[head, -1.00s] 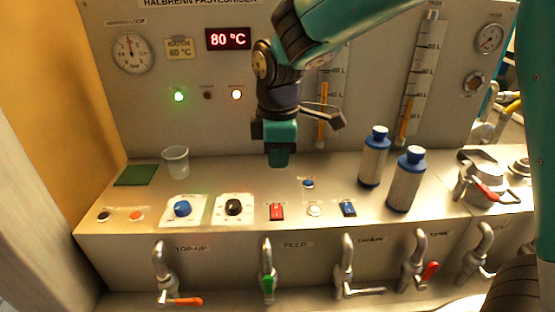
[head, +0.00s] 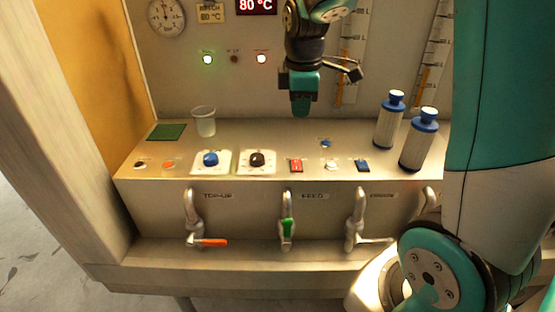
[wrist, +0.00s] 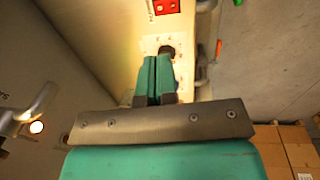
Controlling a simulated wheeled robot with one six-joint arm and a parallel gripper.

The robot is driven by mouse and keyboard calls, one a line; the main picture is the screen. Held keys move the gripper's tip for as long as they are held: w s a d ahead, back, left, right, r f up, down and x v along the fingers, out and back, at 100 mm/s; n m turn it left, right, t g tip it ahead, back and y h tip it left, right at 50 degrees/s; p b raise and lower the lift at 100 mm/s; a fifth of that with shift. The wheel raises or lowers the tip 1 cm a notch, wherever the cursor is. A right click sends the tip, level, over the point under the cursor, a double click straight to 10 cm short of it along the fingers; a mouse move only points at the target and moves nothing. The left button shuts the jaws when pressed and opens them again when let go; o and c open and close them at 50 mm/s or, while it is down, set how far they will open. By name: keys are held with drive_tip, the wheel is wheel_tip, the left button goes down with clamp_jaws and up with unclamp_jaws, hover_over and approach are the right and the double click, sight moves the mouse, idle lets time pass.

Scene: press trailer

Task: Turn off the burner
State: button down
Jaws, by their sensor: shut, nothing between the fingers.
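My gripper (head: 301,113) hangs above the counter, behind the red rocker switch in the head view, fingers shut and empty. In the wrist view its teal fingers (wrist: 155,82) are together, with the black knob (wrist: 167,52) just beyond the tips. The black knob (head: 257,159) sits on a white plate, and a blue knob (head: 210,158) sits on another to its left. The red rocker switch (head: 296,165) is right of the black knob; it also shows in the wrist view (wrist: 166,6). I cannot read which control is labelled burner. A green lamp (head: 207,59) and an orange-white lamp (head: 261,59) are lit.
A clear cup (head: 204,121) and green pad (head: 166,132) stand at the back left. Two blue-capped bottles (head: 390,120) stand right of the controls. Taps, one with a green handle (head: 287,228), line the front face below. The display (head: 256,6) reads 80 °C.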

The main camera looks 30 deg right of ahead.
sight(295, 162)
drive_tip(key=f, duration=0.4)
drive_tip(key=w+f, duration=0.1)
drive_tip(key=f, duration=0.4)
drive_tip(key=f+p, duration=0.1)
drive_tip(key=f, duration=0.4)
drive_tip(key=shift+w+d, duration=0.25)
drive_tip(key=shift+d, duration=0.15)
drive_tip(key=shift+a, duration=0.1)
